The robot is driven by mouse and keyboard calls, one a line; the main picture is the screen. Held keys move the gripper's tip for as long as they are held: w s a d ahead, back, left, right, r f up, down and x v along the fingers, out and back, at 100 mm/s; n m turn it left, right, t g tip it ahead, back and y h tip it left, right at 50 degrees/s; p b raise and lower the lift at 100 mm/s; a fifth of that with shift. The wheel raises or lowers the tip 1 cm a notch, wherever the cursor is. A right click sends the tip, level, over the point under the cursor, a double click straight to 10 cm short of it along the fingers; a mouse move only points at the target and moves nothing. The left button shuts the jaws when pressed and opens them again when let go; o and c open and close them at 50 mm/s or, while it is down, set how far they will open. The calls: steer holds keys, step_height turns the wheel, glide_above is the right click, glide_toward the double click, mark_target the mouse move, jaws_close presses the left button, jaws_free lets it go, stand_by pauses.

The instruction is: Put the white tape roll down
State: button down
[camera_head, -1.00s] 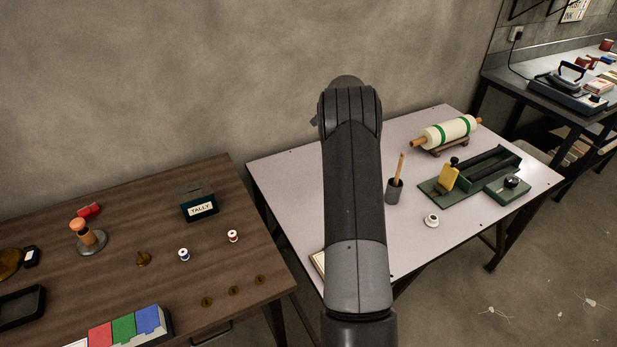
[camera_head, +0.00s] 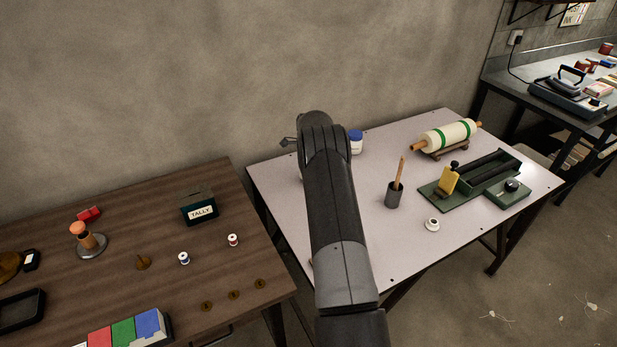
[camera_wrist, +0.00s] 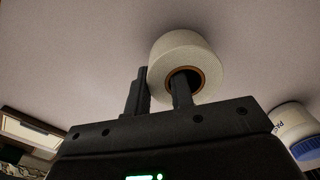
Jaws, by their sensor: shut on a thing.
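The white tape roll (camera_wrist: 187,55) shows in the wrist view, with a brown core. My gripper (camera_wrist: 160,88) is shut on its wall, one finger inside the core and the other outside against the rim. The pale surface of the light table (camera_wrist: 70,50) fills the background there. I cannot tell whether the roll touches it. In the head view the arm reaches over the left part of the light table (camera_head: 285,185) and hides the roll and the fingers.
A blue-lidded white jar (camera_head: 356,143) stands beside the arm; a jar also shows in the wrist view (camera_wrist: 292,125). To the right are a brush cup (camera_head: 394,195), a small white ring-shaped thing (camera_head: 432,224), a green tray (camera_head: 440,199) and a roller (camera_head: 449,135). A wooden table (camera_head: 130,215) adjoins left.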

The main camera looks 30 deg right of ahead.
steer(key=shift+f, duration=1)
steer(key=c, duration=1.3)
jaws_free()
steer(key=shift+f, duration=0.15)
steer(key=shift+o, duration=0.2)
